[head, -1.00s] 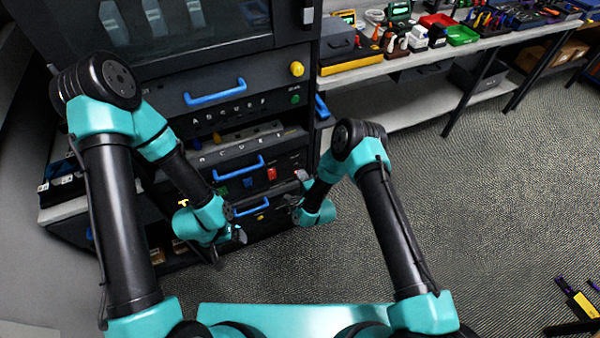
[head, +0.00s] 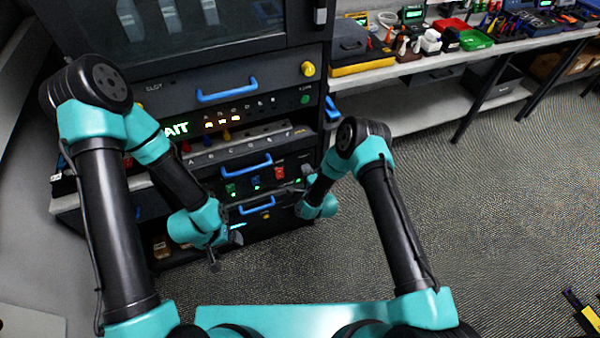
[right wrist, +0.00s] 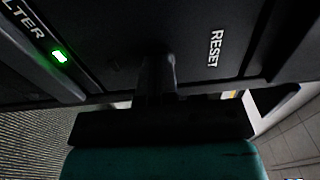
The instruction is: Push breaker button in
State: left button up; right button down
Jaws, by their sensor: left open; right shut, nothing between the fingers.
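The dark cabinet front holds a row of green (head: 230,188), blue (head: 255,181) and red (head: 279,174) switches. My right gripper (head: 300,190) is at the right end of this row, small and dark in the head view. In the right wrist view its shut, empty fingers (right wrist: 157,75) reach the black panel beside the RESET label (right wrist: 216,48). The breaker button is not visible there; the fingers may cover it. I cannot tell how far in it sits. My left gripper (head: 226,250) is open and empty, low in front of the cabinet.
Above are a lit amber and green display (head: 222,121), a blue drawer handle (head: 227,90) and a yellow knob (head: 308,69). A green light (right wrist: 60,56) glows on the panel. A workbench (head: 425,83) with tools stands to the right. The floor there is mostly clear.

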jog(key=shift+w+a+r, duration=0.15)
jog(key=shift+w+r, duration=0.05)
jog(key=shift+w, duration=0.3)
jog(key=v, duration=1.5)
jog(key=shift+f, duration=0.2)
jog(key=s+d+r+n+g+h, duration=0.1)
jog(key=s+d+r+n+g, duration=0.2)
jog(key=s+d+n+g, duration=0.3)
jog(key=s+d+r+n+g+h, duration=0.1)
jog(key=s+d+n+g, duration=0.5)
jog(key=s, duration=0.7)
jog(key=d+r+g, duration=0.1)
jog(key=d+g, duration=0.1)
jog(key=g, duration=0.2)
jog(key=shift+s+r, duration=0.25)
jog(key=shift+r, duration=0.15)
